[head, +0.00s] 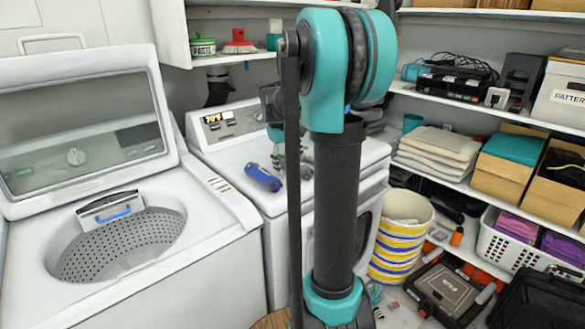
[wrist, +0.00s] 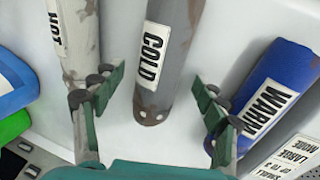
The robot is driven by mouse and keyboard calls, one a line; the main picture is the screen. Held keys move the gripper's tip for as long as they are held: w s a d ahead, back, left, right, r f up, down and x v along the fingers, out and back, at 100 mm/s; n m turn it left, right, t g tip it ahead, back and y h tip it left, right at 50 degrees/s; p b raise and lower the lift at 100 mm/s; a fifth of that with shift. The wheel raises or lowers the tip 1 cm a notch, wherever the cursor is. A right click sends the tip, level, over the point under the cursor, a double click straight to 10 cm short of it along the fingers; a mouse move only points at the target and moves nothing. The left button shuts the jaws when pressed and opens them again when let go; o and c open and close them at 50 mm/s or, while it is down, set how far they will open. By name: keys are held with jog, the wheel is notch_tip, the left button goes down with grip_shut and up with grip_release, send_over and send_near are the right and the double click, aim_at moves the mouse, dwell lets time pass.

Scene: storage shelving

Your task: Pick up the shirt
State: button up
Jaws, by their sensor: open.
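My gripper (head: 278,152) is open and empty over the top of the white front-loading machine (head: 235,150), partly hidden by my arm. In the wrist view, its fingers (wrist: 158,88) spread on either side of a grey stained roll (wrist: 165,55) labelled COLD. A pale stained roll (wrist: 73,35) labelled HOT lies to the left. A blue roll (wrist: 270,95) labelled WARM lies to the right, close to the right finger; a blue roll also lies on the machine in the head view (head: 262,178). I cannot tell for sure which of these, if any, is the shirt.
Blue (wrist: 15,85) and green (wrist: 12,125) items lie at the wrist view's left edge. An open top-loading washer (head: 190,250) stands left. Shelves with folded cloths (head: 440,145) and boxes (head: 500,165) fill the right. A striped basket (head: 400,240) stands on the floor.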

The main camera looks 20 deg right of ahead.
aim_at(289, 160)
jog(key=shift+f, duration=0.25)
jog(key=c, duration=1.4)
jog(key=shift+o, duration=0.2)
jog(key=shift+r, duration=0.1)
notch_tip(289, 160, up, 20)
